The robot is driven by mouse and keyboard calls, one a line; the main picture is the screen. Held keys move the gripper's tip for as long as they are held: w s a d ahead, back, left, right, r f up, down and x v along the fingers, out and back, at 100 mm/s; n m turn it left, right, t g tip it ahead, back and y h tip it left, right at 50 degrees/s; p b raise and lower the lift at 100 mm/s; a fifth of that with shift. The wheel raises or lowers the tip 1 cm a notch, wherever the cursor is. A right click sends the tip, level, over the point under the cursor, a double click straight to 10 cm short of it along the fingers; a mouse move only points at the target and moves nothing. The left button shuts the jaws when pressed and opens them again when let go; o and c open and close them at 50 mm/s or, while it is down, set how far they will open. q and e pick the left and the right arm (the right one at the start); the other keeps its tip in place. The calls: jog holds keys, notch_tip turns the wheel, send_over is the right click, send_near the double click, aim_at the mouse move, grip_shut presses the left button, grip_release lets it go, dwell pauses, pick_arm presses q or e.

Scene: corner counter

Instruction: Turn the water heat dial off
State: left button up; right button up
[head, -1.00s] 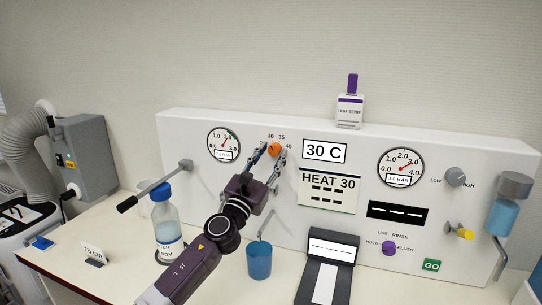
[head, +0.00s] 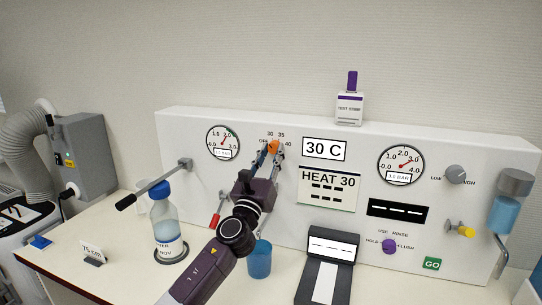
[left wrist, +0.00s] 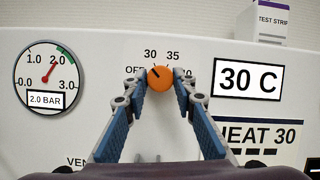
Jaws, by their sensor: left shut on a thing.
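The orange water heat dial (head: 273,147) sits on the white panel, with OFF, 30, 35 and 40 marked around it. In the left wrist view the dial (left wrist: 160,80) has a dark pointer mark tilted up and left, toward 30. My left gripper (head: 269,152) is at the dial. Its blue-padded fingers (left wrist: 160,83) are shut on the dial, one tip on each side. The display (head: 324,149) beside it reads 30 C. My right gripper is not in view.
A HEAT 30 card (head: 327,189) hangs right of the dial. A pressure gauge (head: 223,143) and a grey lever (head: 160,183) are to the left. A bottle (head: 166,225), a blue cup (head: 259,260) and a red-handled lever (head: 215,219) are close to my left arm.

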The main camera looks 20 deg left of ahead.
pick_arm(q)
jog(key=n+y, duration=0.1)
jog(key=n, duration=0.1)
jog(key=n+y, duration=0.1)
jog(key=n, duration=0.2)
jog(key=shift+d+g+y, duration=0.2)
jog(key=shift+g+y, duration=0.1)
jog(key=shift+y, duration=0.1)
jog(key=shift+n+g+y, duration=0.3)
jog(key=shift+n+y, duration=0.6)
jog(key=shift+n, duration=1.4)
jog(key=o, duration=1.1)
jog(key=shift+r, duration=0.1)
jog(key=shift+o, duration=0.2)
jog(key=shift+s, duration=0.1)
jog(key=v, duration=1.2)
